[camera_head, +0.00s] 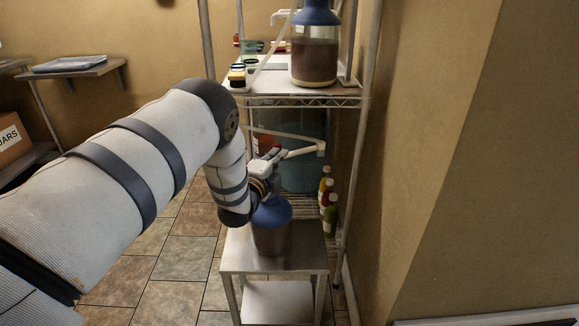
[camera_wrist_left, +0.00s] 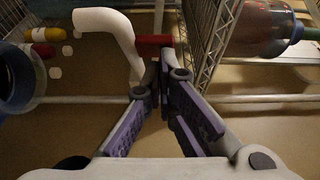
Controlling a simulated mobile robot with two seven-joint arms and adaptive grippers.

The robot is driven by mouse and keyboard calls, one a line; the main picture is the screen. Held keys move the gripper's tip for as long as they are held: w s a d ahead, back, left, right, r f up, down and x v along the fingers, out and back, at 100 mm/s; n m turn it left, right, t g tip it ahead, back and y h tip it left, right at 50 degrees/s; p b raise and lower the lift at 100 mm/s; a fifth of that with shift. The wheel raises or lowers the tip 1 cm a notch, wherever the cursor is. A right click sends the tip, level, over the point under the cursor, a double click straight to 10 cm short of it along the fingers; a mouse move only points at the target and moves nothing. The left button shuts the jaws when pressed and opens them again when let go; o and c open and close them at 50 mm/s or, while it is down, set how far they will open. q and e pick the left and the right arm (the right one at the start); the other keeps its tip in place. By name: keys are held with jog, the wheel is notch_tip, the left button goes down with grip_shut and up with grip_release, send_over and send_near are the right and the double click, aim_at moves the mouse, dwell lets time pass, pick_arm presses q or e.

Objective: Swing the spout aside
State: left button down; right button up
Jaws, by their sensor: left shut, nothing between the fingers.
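The white bent spout (camera_head: 305,152) sticks out over the low stand in the head view, its end turned down. In the left wrist view the spout (camera_wrist_left: 118,32) curves from a red fitting (camera_wrist_left: 153,42) close past my fingertips. My left gripper (camera_wrist_left: 165,72) is shut with nothing between its fingers. Its fingertips are beside the spout and red fitting; I cannot tell if they touch. In the head view this gripper (camera_head: 268,163) is small and partly hidden by my wrist. A blue-topped jug (camera_head: 272,235) stands below on the metal stand. My right gripper is out of view.
A wire rack (camera_head: 305,101) rises behind, with a brown-filled jug (camera_head: 315,62) on its upper shelf. Several bottles (camera_head: 328,205) stand low at the right. The wall (camera_head: 420,150) is close on the right. Open tiled floor (camera_head: 160,260) lies left of the stand (camera_head: 240,258).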

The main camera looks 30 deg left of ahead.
pick_arm(q)
jog(key=w+a+m+h+b, duration=0.2)
jog(key=w+a+h+b, duration=0.1)
jog(key=a, duration=0.3)
jog(key=shift+w+a+m+t+h, duration=0.25)
jog(key=shift+w+m+t+h, duration=0.1)
jog(key=shift+h, duration=0.15)
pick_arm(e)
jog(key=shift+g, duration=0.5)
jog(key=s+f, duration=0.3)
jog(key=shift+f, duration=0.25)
pick_arm(q)
jog(key=shift+a+r, duration=0.1)
